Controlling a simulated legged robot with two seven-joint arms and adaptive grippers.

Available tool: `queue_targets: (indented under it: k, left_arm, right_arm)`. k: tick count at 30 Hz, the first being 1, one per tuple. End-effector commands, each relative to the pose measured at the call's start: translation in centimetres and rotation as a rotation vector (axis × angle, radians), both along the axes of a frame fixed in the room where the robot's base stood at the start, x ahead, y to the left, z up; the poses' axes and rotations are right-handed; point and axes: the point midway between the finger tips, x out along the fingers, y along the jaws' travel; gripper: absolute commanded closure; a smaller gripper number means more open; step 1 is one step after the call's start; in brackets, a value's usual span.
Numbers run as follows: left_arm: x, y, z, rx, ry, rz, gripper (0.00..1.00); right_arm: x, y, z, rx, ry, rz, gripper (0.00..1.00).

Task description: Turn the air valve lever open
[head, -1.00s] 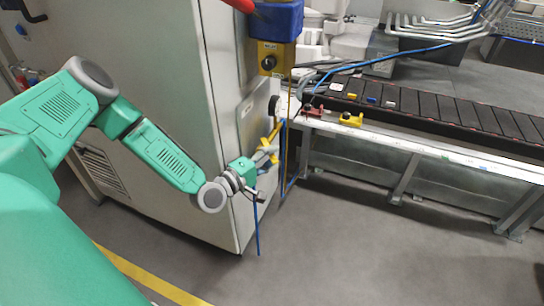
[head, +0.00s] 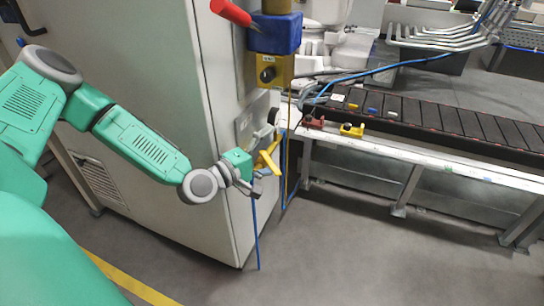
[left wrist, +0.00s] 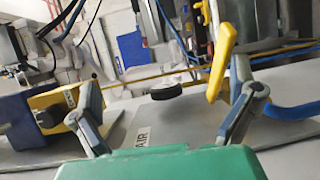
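The yellow lever (head: 269,156) is at the right side of the grey cabinet, below a black round knob (head: 274,116). In the left wrist view the lever (left wrist: 222,62) stands tilted, close to the right-hand finger; I cannot tell whether they touch. A plate marked "AIR" (left wrist: 142,137) lies behind it. My left gripper (head: 262,173) is at the lever's lower end in the head view. In the left wrist view my left gripper (left wrist: 165,85) has its fingers wide apart, with nothing clamped between them. My right gripper is not in view.
A blue box (head: 275,33) with a red handle (head: 231,12) and a yellow block (head: 270,71) is mounted above the lever. Blue hoses (head: 256,235) hang beside the cabinet (head: 160,60). A conveyor (head: 440,118) runs to the right. The floor in front is clear.

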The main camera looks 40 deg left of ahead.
Motion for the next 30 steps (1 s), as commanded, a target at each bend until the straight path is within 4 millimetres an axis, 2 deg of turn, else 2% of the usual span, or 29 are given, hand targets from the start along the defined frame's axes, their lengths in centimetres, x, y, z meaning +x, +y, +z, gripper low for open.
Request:
queue_targets:
  k: [1,4,5,6,8,9,16,30]
  left_arm:
    - [1.3,0.1,3.6,-0.015,-0.088,0.013,0.23]
    - [1.3,0.2,3.6,-0.017,-0.087,0.014,0.23]
    - [-0.5,0.0,1.6,-0.004,-0.028,0.003,0.23]
    - [-0.5,0.0,1.7,-0.005,-0.029,0.004,0.28]
    - [-0.7,0.0,1.5,-0.004,-0.025,0.002,0.62]
    - [-0.8,0.0,1.4,-0.003,-0.021,0.002,0.72]
    - [-2.2,0.3,0.6,-0.001,-0.007,0.001,0.72]
    - [-5.5,0.6,0.4,0.000,-0.002,0.001,0.72]
  right_arm:
    - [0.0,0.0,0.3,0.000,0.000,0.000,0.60]
    - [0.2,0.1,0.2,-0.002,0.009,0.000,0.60]
    - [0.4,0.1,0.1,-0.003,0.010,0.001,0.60]
    - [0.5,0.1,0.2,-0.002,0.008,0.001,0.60]
    - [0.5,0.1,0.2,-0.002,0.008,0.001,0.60]
    - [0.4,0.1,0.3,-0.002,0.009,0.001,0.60]
    - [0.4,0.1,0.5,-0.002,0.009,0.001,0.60]
    - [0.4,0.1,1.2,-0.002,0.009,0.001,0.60]
